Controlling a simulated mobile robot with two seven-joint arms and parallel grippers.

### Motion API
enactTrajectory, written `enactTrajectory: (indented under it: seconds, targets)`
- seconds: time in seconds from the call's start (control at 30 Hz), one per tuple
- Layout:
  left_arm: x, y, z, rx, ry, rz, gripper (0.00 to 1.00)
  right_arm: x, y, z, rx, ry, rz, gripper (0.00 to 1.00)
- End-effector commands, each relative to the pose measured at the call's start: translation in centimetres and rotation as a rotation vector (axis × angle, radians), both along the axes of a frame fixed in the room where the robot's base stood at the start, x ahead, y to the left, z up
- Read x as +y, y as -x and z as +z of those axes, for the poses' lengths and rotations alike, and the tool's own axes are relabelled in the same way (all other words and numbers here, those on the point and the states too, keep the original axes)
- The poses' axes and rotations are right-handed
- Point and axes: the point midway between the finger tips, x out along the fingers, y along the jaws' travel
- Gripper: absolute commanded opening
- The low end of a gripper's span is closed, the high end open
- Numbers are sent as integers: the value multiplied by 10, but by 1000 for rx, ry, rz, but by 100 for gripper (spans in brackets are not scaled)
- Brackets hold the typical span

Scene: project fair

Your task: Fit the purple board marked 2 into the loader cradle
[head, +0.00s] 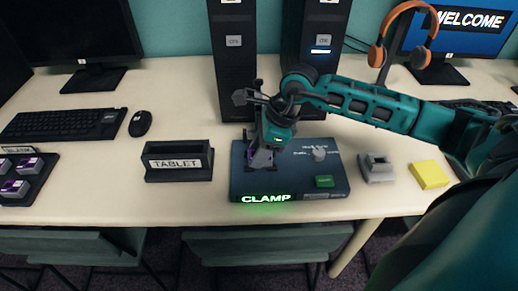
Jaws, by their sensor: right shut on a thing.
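My right gripper (262,158) points down over the left part of the dark blue loader box (334,166). It is shut on a small piece with a purple edge (251,155), which looks like the purple board. The jaws cover most of it, and I cannot read a 2 on it. The piece is at the dark cradle area of the loader; I cannot tell whether it is seated or just above. The loader's front carries a green lit CLAMP sign (266,199). My left gripper is not in view.
A dark rack (42,186) with several purple-and-white boards stands at the far left. A TABLET holder (180,176) is left of the loader. A small grey device (376,168) and yellow notes (429,174) lie to its right. Two dark towers (234,60) stand behind.

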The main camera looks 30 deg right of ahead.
Motion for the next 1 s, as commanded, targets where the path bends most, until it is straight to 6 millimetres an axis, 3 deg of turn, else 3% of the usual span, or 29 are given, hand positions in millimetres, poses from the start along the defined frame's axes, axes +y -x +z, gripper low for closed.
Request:
enactTrajectory:
  seconds: [0.43, 0.47, 0.5, 0.73, 1.0]
  targets:
    - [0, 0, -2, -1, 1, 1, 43, 0, 0, 0, 0, 0, 0, 12]
    - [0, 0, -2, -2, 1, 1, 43, 0, 0, 0, 0, 0, 0, 44]
    - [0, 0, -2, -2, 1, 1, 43, 0, 0, 0, 0, 0, 0, 48]
    - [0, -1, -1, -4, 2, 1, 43, 0, 0, 0, 0, 0, 0, 70]
    - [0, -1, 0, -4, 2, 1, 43, 0, 0, 0, 0, 0, 0, 71]
